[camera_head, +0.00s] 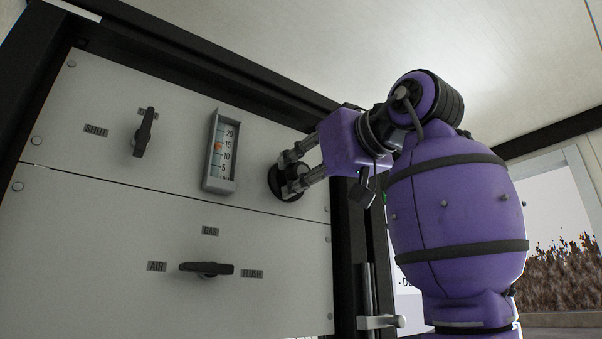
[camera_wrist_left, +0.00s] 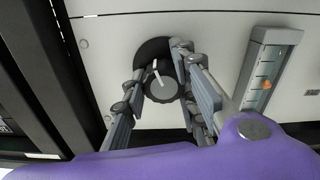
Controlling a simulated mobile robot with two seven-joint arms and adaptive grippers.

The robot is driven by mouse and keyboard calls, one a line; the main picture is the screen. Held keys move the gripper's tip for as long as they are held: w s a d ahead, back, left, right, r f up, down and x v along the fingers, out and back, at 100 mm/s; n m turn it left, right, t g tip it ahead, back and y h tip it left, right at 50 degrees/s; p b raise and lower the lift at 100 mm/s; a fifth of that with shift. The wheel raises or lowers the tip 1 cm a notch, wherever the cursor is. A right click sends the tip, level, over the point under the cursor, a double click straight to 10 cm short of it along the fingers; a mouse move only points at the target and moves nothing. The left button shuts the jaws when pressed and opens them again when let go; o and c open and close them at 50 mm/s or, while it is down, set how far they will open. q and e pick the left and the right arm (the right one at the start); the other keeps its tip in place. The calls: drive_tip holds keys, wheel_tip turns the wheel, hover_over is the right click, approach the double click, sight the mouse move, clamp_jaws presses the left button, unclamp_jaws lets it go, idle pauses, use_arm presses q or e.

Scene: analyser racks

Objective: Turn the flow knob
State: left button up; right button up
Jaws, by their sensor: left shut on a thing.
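The flow knob (camera_head: 274,183) is a round black knob on the upper white panel, right of the flow gauge. In the left wrist view the knob (camera_wrist_left: 161,90) has a ribbed rim, a white pointer line and a dark round base behind it. My left gripper (camera_head: 291,172) is shut on the knob, one finger on each side; the fingers hide part of it in the head view. The flow gauge (camera_head: 208,179) is an upright grey-framed tube with an orange float (camera_head: 219,147) near the 15 mark. My right gripper is not in view.
A black lever (camera_head: 144,132) by a SHUT label stands left of the gauge. A lower lever (camera_head: 206,268) sits among AIR, GAS and FLUSH labels. A dark frame post (camera_head: 354,240) and a metal handle (camera_head: 381,322) stand right of the panel.

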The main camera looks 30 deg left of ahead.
use_arm(q)
drive_tip(key=shift+w+d+r, duration=0.1)
drive_tip(key=o, duration=0.8)
drive_tip(key=shift+o, duration=1)
drive_tip(key=shift+w, duration=0.25)
drive_tip(key=shift+s+d, duration=0.35)
drive_tip(key=shift+d, duration=0.05)
drive_tip(key=v, duration=1.1)
drive_tip(key=shift+w+d, duration=0.1)
